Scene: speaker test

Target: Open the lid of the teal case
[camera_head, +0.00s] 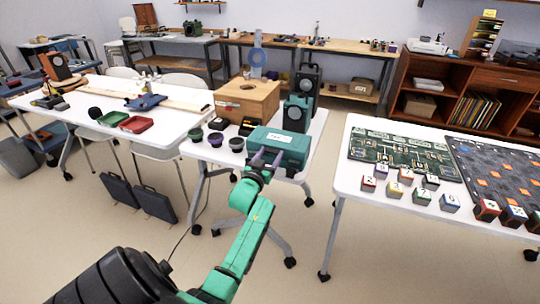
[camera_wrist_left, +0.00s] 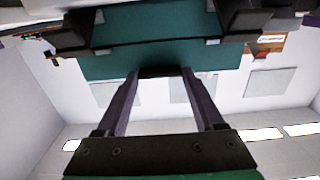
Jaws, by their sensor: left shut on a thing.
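The teal case (camera_head: 290,142) lies on the white middle table, with a pale label on its top. Its lid looks closed. My left gripper (camera_head: 264,158) reaches the case's front side, its two fingers pointing at it. In the left wrist view the teal case (camera_wrist_left: 185,30) fills the top of the picture. There the left gripper (camera_wrist_left: 160,76) has its fingertips at either end of a dark handle-like part (camera_wrist_left: 160,71) on the case's edge and is shut on it. My right gripper is not in view.
Small round pots (camera_head: 237,144) stand left of the case. A wooden box (camera_head: 246,100) and dark speakers (camera_head: 297,112) stand behind it. A gap of floor separates this table from the right table (camera_head: 352,180), which holds a circuit-patterned board (camera_head: 405,150) and several small blocks.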

